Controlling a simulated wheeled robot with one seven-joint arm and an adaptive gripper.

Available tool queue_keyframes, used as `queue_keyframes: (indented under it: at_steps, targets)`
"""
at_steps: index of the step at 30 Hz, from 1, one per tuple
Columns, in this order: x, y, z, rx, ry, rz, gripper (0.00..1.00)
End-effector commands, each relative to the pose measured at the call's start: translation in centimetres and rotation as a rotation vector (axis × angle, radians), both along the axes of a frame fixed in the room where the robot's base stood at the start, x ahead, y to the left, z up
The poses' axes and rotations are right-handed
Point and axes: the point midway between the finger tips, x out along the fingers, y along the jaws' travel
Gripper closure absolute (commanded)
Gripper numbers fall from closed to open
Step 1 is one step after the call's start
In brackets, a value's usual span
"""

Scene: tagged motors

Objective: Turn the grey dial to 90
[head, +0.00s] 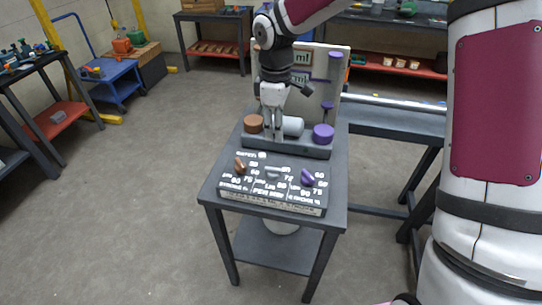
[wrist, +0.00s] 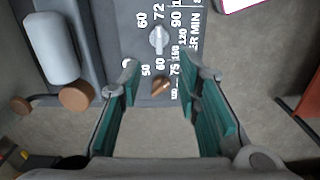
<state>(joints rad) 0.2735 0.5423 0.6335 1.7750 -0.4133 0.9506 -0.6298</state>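The grey dial (head: 273,173) is the middle one of three dials on a sloped panel with white numbers. In the wrist view the grey dial (wrist: 158,39) lies beyond the fingertips, with 60, 72 and 90 printed around it. I cannot tell exactly which number it points to. My gripper (head: 274,137) points down above the back of the panel, in front of the grey cylinder. In the wrist view my gripper (wrist: 160,80) is open and empty, with the brown dial (wrist: 161,84) showing between its fingers. It touches no dial that I can see.
The brown dial (head: 240,165) is left of the grey one, the purple dial (head: 307,177) right. Behind the panel, a dark base holds a brown knob (head: 253,124), a grey cylinder (head: 293,126) and a purple knob (head: 323,133). An upright board (head: 340,70) stands behind them.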

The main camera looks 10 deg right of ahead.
Motion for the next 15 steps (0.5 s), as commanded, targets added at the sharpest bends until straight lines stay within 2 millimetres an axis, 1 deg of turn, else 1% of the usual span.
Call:
queue_keyframes:
  at_steps: [1, 3, 8, 11, 15]
  targets:
    - [0.4, 0.2, -0.6, 0.011, 0.008, 0.013, 0.69]
    - [0.6, 0.4, -1.0, 0.017, 0.011, 0.026, 0.69]
    - [0.7, 0.5, -2.1, 0.021, 0.014, 0.034, 0.69]
    - [0.6, 0.5, -3.5, 0.021, 0.017, 0.033, 0.69]
    - [0.5, 0.5, -6.1, 0.02, 0.017, 0.033, 0.69]
